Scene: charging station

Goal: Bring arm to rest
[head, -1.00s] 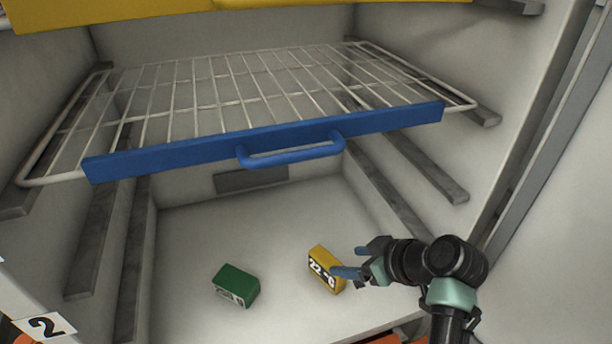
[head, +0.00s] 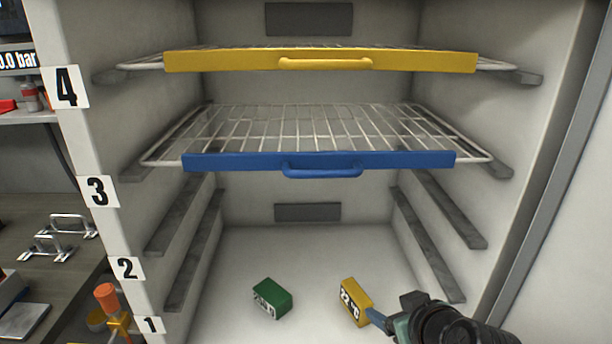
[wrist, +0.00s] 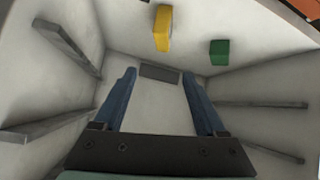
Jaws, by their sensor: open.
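My gripper (head: 378,322) is low at the right front of the cabinet in the head view, with only part of it showing. In the wrist view its two blue fingers (wrist: 160,95) are spread apart with nothing between them. A yellow block (head: 355,301) with a printed label stands on the cabinet floor, just left of my fingertips in the head view. It also shows in the wrist view (wrist: 163,28), beyond the fingers. A green block (head: 271,298) sits on the floor farther left and also shows in the wrist view (wrist: 219,52).
A wire shelf with a blue front (head: 400,161) spans the cabinet above the floor. A yellow-fronted shelf (head: 220,62) is above it. Empty rails (head: 436,207) line the side walls. Numbered labels mark the left edge. A bench (head: 50,285) with fixtures stands left.

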